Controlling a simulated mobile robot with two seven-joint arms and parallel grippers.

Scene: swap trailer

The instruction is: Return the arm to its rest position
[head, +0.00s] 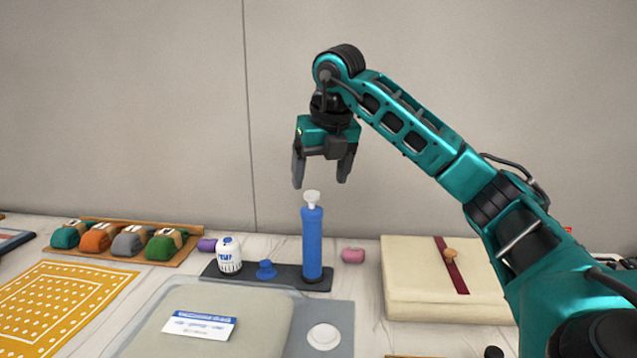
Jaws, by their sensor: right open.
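My right arm comes in from the right, bent up and over, in the head view. My right gripper (322,176) points down with its fingers apart and nothing between them. It hangs in the air just above a blue cylinder (312,243) with a white top (312,197). The cylinder stands upright on a dark tray (291,284); the fingers look clear of it. My left gripper is not in view.
A white bottle (229,257) and a blue knob-like piece (266,269) share the dark tray. A pink roll (353,256) and a cream folded case (440,285) lie to the right. Coloured bundles (117,240) and a yellow mat (62,305) are at left. A grey pad (215,342) lies in front.

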